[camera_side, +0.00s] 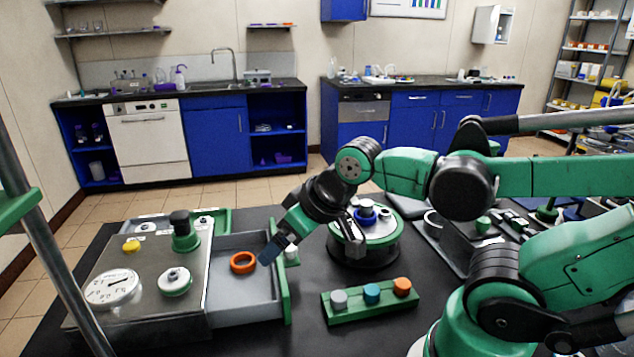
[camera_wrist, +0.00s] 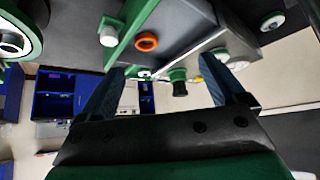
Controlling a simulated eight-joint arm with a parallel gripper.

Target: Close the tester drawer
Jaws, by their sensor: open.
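The tester (camera_side: 150,275) is a grey metal box at the left of the side view, with a dial and knobs on top. Its drawer (camera_side: 226,312) is pulled out to the right, with a green front panel (camera_side: 284,285) and a white knob (camera_side: 292,253). An orange ring (camera_side: 243,263) lies inside the drawer. My gripper (camera_side: 269,250) is open, its blue fingers near the top of the drawer front; I cannot tell whether they touch it. In the wrist view, the open fingers (camera_wrist: 162,66) are spread apart with nothing between them, and the white knob (camera_wrist: 108,37) and ring (camera_wrist: 146,42) show beyond.
A green rack (camera_side: 372,303) with grey, blue and orange caps stands right of the drawer. A round green-and-white device (camera_side: 364,237) stands behind it. Dark trays (camera_side: 450,240) lie further right. Some bare black table is visible between drawer and rack.

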